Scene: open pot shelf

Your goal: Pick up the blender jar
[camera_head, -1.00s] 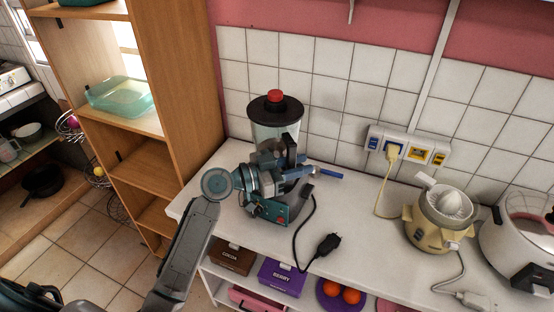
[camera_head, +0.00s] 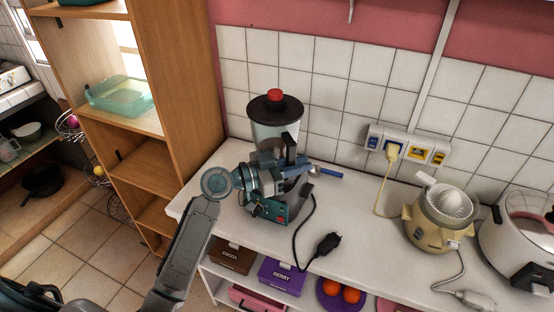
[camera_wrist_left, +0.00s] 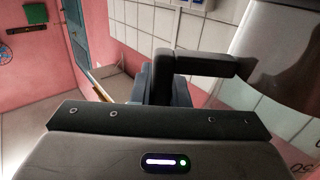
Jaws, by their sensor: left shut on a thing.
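The blender jar (camera_head: 268,132) is clear, with a black lid and a red knob, and stands upright at the back left of the white counter. Its black handle (camera_head: 291,147) faces right. My left gripper (camera_head: 303,171) is at the handle's lower part and shut on it. In the left wrist view the black handle (camera_wrist_left: 215,65) is beside the jaws and the clear jar (camera_wrist_left: 285,45) is to the right. The blender base (camera_head: 268,209) is below, partly hidden by my gripper. My arm hides where jar and base meet. My right gripper is not in view.
A tall wooden shelf (camera_head: 190,110) stands close on the left. The blender's dark plug (camera_head: 326,244) lies on the counter (camera_head: 365,235). A wall socket strip (camera_head: 408,146), a cream juicer (camera_head: 440,219) and a white cooker (camera_head: 522,245) are to the right.

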